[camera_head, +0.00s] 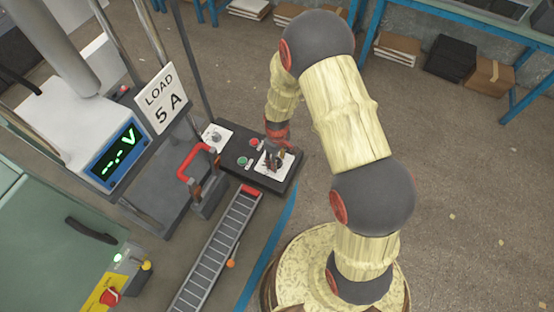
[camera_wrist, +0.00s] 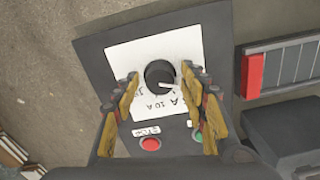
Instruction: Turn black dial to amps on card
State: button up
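The black dial (camera_wrist: 160,75) sits on a white plate (camera_wrist: 125,55) on a dark panel, with markings around it, among them "10 A". In the head view my gripper (camera_head: 277,155) is over the white plate and hides the dial.
A red button (camera_wrist: 151,144) and a green button (camera_wrist: 197,136) lie close to my fingers. A red-handled lever (camera_head: 194,160) stands left of the panel, beside a ladder-like strip (camera_head: 215,255). A meter (camera_head: 118,155) shows green dashes and "V". Floor on the right is mostly clear.

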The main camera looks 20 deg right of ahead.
jog(key=c, duration=1)
jog(key=shift+m, duration=0.3)
jog(key=m, duration=0.3)
jog(key=shift+m, duration=2.6)
jog(key=o, duration=1.1)
jog(key=shift+o, duration=0.3)
